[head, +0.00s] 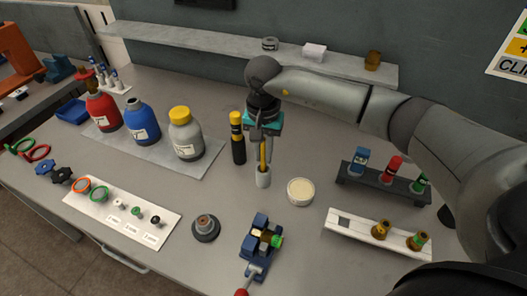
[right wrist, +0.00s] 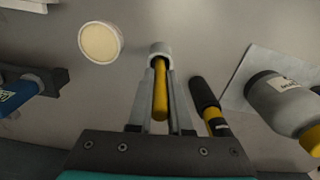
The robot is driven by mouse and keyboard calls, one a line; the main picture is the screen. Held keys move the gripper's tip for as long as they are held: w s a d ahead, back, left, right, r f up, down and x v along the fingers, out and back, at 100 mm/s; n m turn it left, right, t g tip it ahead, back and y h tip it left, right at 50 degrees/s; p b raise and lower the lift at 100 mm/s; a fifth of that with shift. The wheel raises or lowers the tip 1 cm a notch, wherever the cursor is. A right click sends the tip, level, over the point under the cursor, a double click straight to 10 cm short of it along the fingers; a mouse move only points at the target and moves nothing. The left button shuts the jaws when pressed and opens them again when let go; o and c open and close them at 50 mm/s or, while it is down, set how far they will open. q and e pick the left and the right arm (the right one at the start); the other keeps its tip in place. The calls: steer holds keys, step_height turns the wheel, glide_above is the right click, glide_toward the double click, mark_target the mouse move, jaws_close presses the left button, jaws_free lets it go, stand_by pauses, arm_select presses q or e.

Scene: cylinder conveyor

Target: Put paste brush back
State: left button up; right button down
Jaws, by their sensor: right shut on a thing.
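The paste brush, with its yellow handle (head: 263,152), is upright in my right gripper (head: 263,160). In the right wrist view the yellow handle (right wrist: 161,92) lies between the two fingers, which are shut on it. The brush's lower end is hidden at a small light grey cup (head: 263,180), directly below the fingertips. The cup also shows in the right wrist view (right wrist: 160,48); I cannot tell how deep the brush sits in it. A round dish of cream paste (head: 300,191) stands just right of the cup. My left gripper is not in view.
A black and yellow cylinder (head: 237,140) stands close left of the gripper. Red, blue and grey bottles (head: 185,138) stand on a mat further left. A blue vise (head: 262,238) is in front. Vial racks (head: 383,186) are at right, and a shelf (head: 220,48) is behind.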

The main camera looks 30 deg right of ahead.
steer(key=shift+f+b, duration=0.3)
steer(key=shift+f, duration=0.05)
steer(key=c, duration=0.8)
jaws_free()
steer(key=shift+o, duration=0.2)
steer(key=shift+r, duration=0.1)
steer(key=shift+r+p, duration=1.7)
steer(key=shift+r, duration=1.2)
